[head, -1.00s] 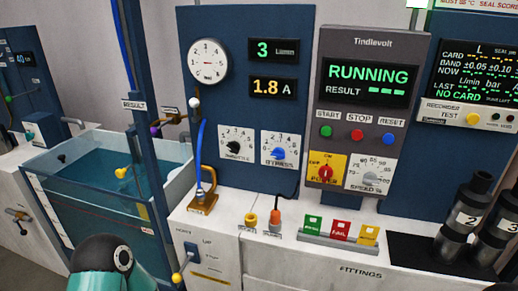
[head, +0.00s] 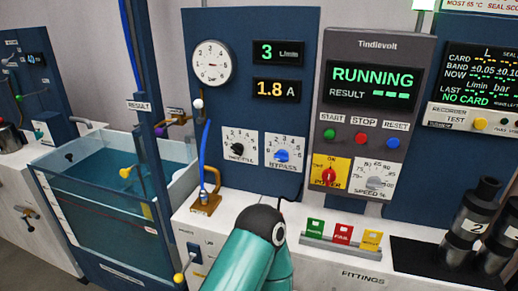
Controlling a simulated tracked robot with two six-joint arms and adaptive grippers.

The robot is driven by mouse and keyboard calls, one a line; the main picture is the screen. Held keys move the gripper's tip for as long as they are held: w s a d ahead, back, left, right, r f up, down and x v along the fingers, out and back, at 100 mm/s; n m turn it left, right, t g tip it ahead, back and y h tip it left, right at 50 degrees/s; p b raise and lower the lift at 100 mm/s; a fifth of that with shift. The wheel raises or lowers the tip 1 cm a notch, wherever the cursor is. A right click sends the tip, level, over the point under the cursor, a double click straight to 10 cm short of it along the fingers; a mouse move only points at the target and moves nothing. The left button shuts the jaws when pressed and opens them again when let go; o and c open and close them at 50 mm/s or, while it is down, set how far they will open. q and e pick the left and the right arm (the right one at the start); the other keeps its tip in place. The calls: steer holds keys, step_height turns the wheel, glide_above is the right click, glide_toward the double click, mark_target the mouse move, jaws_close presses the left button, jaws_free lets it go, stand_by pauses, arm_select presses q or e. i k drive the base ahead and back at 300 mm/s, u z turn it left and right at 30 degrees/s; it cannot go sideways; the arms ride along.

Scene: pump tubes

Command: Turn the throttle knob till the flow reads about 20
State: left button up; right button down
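The throttle knob (head: 237,149) is a small black knob on a white dial plate on the blue panel. The flow readout (head: 277,53) above it shows a green 3 L/min. No gripper shows in the head view. Only a teal link of one of my arms, with a dark round joint, stands at the bottom middle, below the throttle plate and apart from it in the picture. The knob is in plain sight with nothing on it.
The blue bypass knob (head: 282,155) sits just right of the throttle. A bent brass pipe fitting (head: 207,201) with a blue hose stands below left. The console (head: 373,45) reads RUNNING. A water tank (head: 44,190) is at left. Green, red and yellow tags (head: 343,234) stand on the bench.

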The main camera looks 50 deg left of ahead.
mark_target(237, 148)
steer(key=u, duration=0.1)
steer(key=k, duration=1.35)
steer(key=u, duration=0.3)
steer(key=i, duration=1)
steer(key=u, duration=0.1)
